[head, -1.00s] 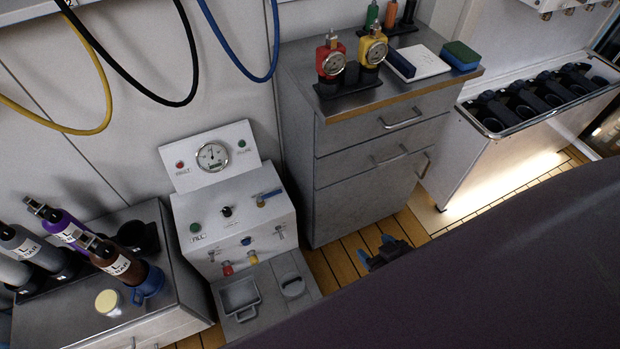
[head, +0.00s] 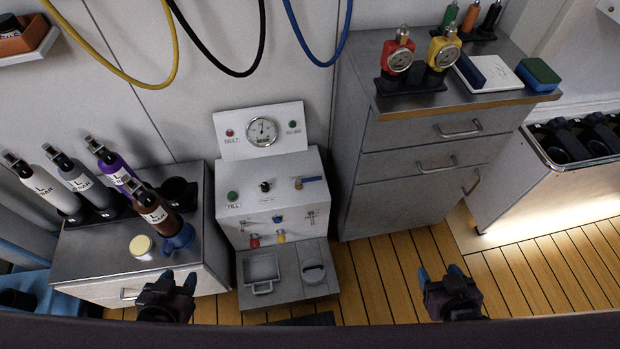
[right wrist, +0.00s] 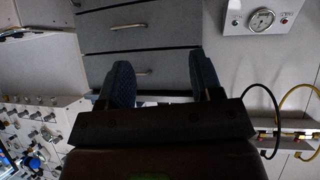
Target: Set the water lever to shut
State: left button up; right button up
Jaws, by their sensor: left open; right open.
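The fill panel (head: 270,205) stands in the middle of the head view, with a gauge on its upright back plate (head: 260,130). A lever with a blue handle (head: 312,179) and a brass base sits on the right of its top face, the handle pointing right. I cannot read a label beside it. My left gripper (head: 179,279) is open and empty, low in front of the left cabinet. My right gripper (head: 440,274) is open and empty, right of the panel and well apart from the lever. Its two spread fingers also show in the right wrist view (right wrist: 163,82).
A drawer cabinet (head: 400,185) stands right of the panel. Hoses (head: 262,40) hang above. The wooden floor (head: 385,280) before the drawers is clear.

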aim_at(298, 181)
jog(key=j+u, duration=0.2)
jog(key=j, duration=0.3)
jog(key=i+j+u, duration=0.15)
jog(key=j, duration=0.35)
jog(key=j+u, duration=0.2)
jog(key=j, duration=0.3)
jog(key=i, duration=0.05)
